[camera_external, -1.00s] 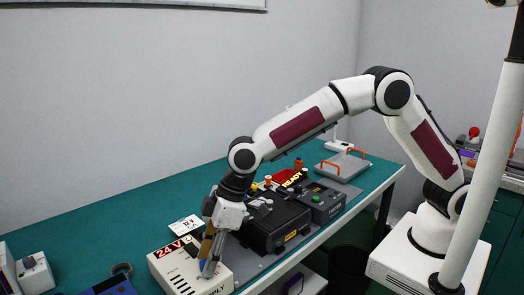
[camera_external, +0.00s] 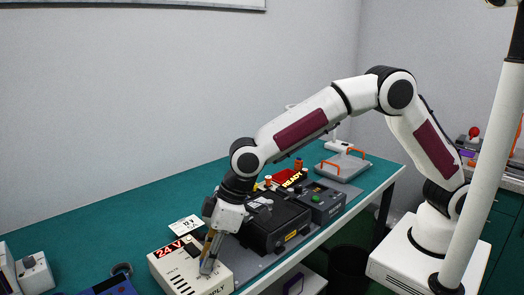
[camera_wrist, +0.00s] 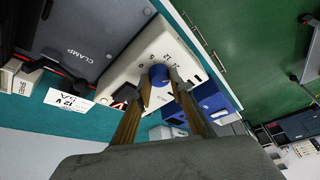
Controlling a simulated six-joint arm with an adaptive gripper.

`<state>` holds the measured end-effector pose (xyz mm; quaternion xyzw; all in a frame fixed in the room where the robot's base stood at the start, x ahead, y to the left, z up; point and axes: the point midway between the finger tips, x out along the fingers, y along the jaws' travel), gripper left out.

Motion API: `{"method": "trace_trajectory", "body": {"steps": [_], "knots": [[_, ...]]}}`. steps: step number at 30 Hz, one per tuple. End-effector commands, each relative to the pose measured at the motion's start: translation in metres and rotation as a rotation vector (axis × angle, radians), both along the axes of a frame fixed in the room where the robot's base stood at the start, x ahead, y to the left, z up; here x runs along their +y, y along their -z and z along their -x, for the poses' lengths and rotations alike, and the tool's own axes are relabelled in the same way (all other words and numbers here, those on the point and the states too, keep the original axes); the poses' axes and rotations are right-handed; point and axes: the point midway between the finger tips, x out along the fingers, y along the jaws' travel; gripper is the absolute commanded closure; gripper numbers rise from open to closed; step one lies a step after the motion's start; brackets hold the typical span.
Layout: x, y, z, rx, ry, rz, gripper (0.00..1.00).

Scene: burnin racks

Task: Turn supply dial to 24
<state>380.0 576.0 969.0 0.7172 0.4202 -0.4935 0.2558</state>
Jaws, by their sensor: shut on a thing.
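My gripper (camera_external: 207,266) points down onto the top of the box. In the wrist view my gripper (camera_wrist: 160,82) is shut on the dial, one finger on each side. The dial's pointer mark cannot be made out.
A black clamp unit (camera_external: 275,222) stands right behind the supply, close to my wrist. A white "12 V" card (camera_external: 186,224) lies on the green bench. A blue item (camera_external: 112,287) is left of the supply. The back left of the bench is clear.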

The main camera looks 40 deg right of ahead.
Motion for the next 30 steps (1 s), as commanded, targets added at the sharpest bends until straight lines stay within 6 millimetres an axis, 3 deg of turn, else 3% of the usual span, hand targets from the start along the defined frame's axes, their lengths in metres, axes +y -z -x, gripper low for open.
{"method": "trace_trajectory", "body": {"steps": [15,16,18,30], "knots": [[-0.0002,-0.0001,0.0006,0.000,0.047,0.000,1.00],[-0.0002,-0.0001,0.0006,0.000,0.047,0.000,0.76],[-0.0002,-0.0001,0.0006,0.001,0.046,0.000,0.62],[-0.0003,-0.0009,0.0005,0.000,0.046,-0.001,0.62]]}}
